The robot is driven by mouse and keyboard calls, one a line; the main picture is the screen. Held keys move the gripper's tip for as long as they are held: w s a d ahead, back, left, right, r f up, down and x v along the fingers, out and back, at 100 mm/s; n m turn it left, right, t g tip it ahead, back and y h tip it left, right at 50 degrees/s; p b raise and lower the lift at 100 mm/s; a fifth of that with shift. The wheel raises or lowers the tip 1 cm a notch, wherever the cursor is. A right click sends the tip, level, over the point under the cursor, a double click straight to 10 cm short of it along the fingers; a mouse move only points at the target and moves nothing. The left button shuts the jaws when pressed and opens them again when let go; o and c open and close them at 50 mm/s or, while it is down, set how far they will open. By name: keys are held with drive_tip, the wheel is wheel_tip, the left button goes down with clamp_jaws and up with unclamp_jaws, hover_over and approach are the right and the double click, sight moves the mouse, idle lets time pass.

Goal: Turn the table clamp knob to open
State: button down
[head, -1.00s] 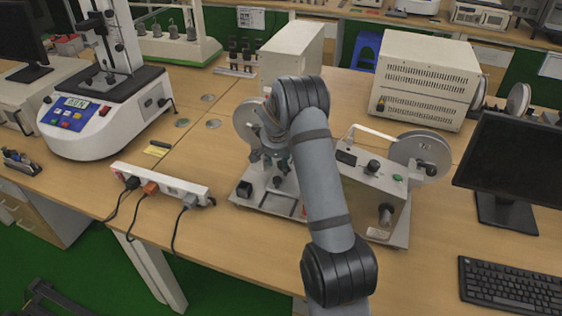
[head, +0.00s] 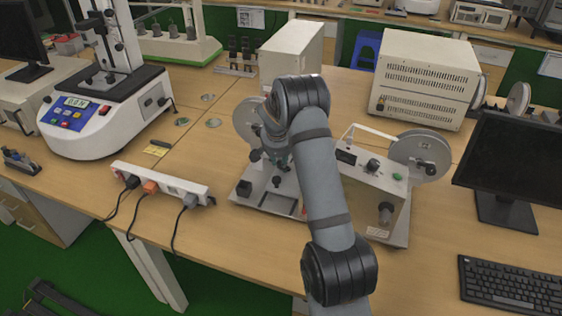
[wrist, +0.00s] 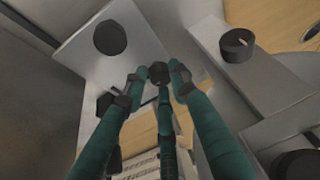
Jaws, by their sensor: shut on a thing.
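The table clamp appears to be part of the grey-white machine (head: 243,203) at the middle of the bench, with a metal base plate, partly behind my arm in the head view. In the wrist view, my gripper (wrist: 157,76) has teal fingers with dark tips, closed around a small dark knob (wrist: 158,70). The fingertips hide much of this knob, so its turn angle cannot be told. In the head view my gripper (head: 268,150) is over the machine, mostly hidden by my arm.
A black round knob (wrist: 110,38) and another dark knob (wrist: 237,45) are near the fingers. A control box (head: 368,190) stands right of my arm. A power strip (head: 160,184) lies to the left. A monitor (head: 515,165) and keyboard (head: 512,286) are at the right.

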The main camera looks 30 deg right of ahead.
drive_tip(key=shift+n, duration=0.3)
drive_tip(key=shift+s+r+n+y+p, duration=0.1)
drive_tip(key=shift+n+y+p, duration=0.4)
drive_tip(key=shift+n+p, duration=0.4)
drive_tip(key=shift+d+n+y, duration=0.15)
drive_tip(key=shift+n+y, duration=0.15)
drive_tip(key=shift+n, duration=0.5)
drive_tip(key=n+b, duration=0.1)
drive_tip(key=n+y, duration=0.1)
drive_tip(key=shift+d+f+n+t+b, duration=0.15)
drive_tip(key=shift+f+n+t+b, duration=0.15)
drive_tip(key=shift+f+t+b, duration=0.1)
drive_tip(key=shift+d+r+n+y+b, duration=0.1)
drive_tip(key=shift+n+y+b, duration=0.25)
drive_tip(key=shift+n+b, duration=0.45)
drive_tip(key=shift+d+r+n+y+b, duration=0.1)
drive_tip(key=shift+n+y+b, duration=0.25)
drive_tip(key=shift+n+b, duration=0.45)
drive_tip(key=shift+n, duration=0.4)
drive_tip(key=c, duration=1.5)
unclamp_jaws()
drive_tip(key=shift+d, duration=0.1)
drive_tip(key=shift+o, duration=0.2)
